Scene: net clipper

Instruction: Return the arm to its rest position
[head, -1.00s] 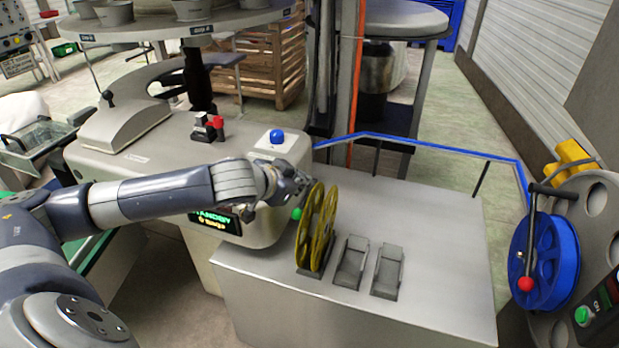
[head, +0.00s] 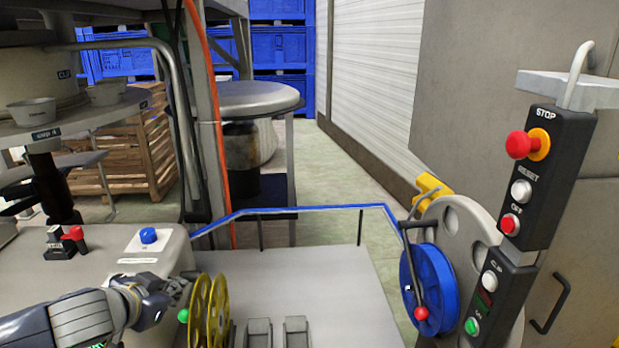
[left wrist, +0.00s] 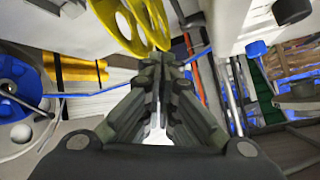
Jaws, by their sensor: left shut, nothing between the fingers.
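My left arm comes in from the lower left of the head view. Its gripper (head: 180,290) is shut and empty, just left of the yellow reels (head: 209,308) and close to a green button (head: 183,315). In the left wrist view the closed fingers (left wrist: 160,85) point away from the camera, with the yellow reels (left wrist: 125,22) at the top edge. I cannot tell whether the fingers touch anything. My right gripper is in neither view.
The machine body with a blue button (head: 148,235) and a red knob (head: 76,233) is at left. Two grey holders (head: 297,331) stand on the bench (head: 340,270). A blue reel (head: 447,290) and a control box (head: 540,185) are at right. The floor behind is open.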

